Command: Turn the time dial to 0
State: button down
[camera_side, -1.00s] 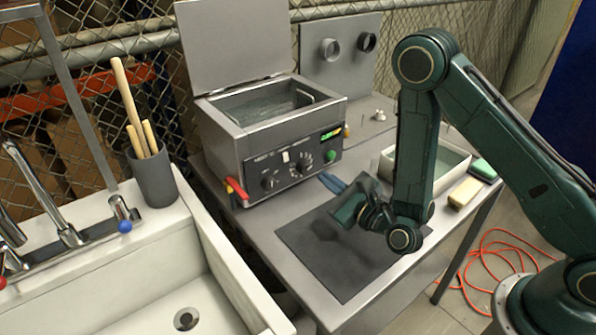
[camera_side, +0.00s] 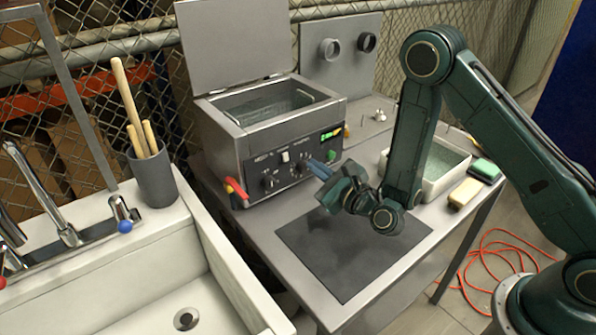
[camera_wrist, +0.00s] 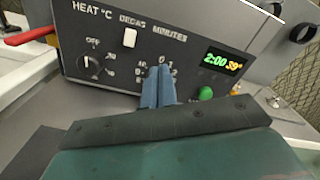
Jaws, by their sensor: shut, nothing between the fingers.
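The minutes dial, the time dial (camera_side: 297,168), is on the front panel of the grey tank unit (camera_side: 240,152). In the wrist view the dial is almost wholly hidden behind my fingers; only scale marks show around them, with a 0 at the top. My gripper (camera_side: 313,165) has its blue fingers together, pointing at the dial. Its fingertips (camera_wrist: 160,72) overlap the dial in the wrist view; I cannot tell whether they touch it. The green display (camera_wrist: 224,62) reads 2:00 beside a yellow temperature.
The heat dial (camera_wrist: 95,66) is left of my fingers, below a white switch (camera_wrist: 130,37). A green button (camera_wrist: 205,93) is to the right. The dark mat (camera_side: 345,255) in front is clear.

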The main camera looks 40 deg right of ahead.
aim_at(301, 168)
jog(key=shift+w, duration=1.1)
jog(key=shift+f, duration=0.25)
jog(key=shift+a+f, duration=0.4)
jog(key=shift+a, duration=0.4)
dwell(0.5)
jog(key=shift+a+r, duration=0.1)
jog(key=shift+r, duration=0.05)
jog(key=shift+a+r, duration=0.15)
jog(key=shift+a, duration=0.05)
dwell(0.3)
